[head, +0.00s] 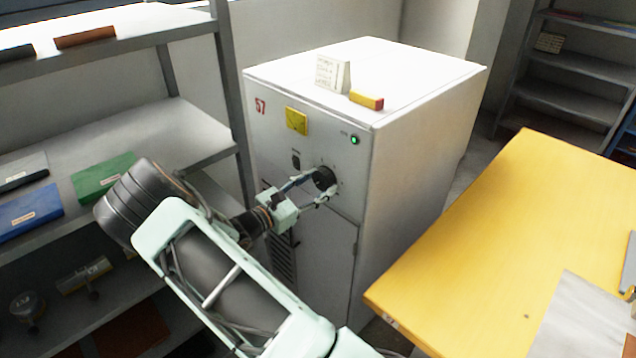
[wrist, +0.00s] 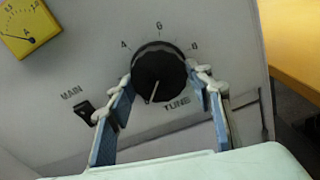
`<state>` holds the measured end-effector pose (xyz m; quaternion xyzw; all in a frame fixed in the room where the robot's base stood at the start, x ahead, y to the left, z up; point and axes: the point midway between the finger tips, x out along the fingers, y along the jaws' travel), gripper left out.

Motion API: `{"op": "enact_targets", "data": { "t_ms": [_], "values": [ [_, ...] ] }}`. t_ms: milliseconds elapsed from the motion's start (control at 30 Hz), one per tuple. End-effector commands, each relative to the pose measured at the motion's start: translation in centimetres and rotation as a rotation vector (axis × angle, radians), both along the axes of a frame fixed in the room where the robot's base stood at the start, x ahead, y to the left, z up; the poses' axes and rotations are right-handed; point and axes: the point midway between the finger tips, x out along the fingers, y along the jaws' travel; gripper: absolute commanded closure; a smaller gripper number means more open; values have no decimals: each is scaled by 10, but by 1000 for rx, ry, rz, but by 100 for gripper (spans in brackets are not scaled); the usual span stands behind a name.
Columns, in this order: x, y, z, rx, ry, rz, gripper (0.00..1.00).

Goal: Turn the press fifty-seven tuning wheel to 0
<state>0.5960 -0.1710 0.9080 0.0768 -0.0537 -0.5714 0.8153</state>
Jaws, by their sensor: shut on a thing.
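The tuning wheel (wrist: 158,66) is a round black knob on the grey-white front of the press cabinet marked 57 (head: 415,150). In the wrist view its white pointer line points down and slightly left, towards the side of the TUNE lettering (wrist: 177,104). Scale numbers 4, 6 and 8 show around its upper side; a 0 mark cannot be made out. The wheel also shows in the head view (head: 325,177). My gripper (wrist: 160,84) has its blue-padded fingers on either side of the wheel, shut on it; it shows in the head view (head: 316,188) too.
A MAIN switch (wrist: 84,108) sits left of the wheel, and a yellow meter (head: 296,121) is above it. A green lamp (head: 354,140) is lit. A shelf rack (head: 170,130) stands close on the left, a yellow table (head: 500,240) on the right.

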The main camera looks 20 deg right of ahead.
Motion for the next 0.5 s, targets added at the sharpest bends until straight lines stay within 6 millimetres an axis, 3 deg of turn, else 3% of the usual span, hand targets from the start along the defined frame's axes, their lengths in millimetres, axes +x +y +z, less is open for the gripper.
{"op": "enact_targets", "data": {
  "t_ms": [400,433,500],
  "values": [
    [0,0,-1,-2,10,0,77],
    [0,0,-1,-2,10,0,49],
    [0,0,-1,-2,9,0,42]
  ]
}}
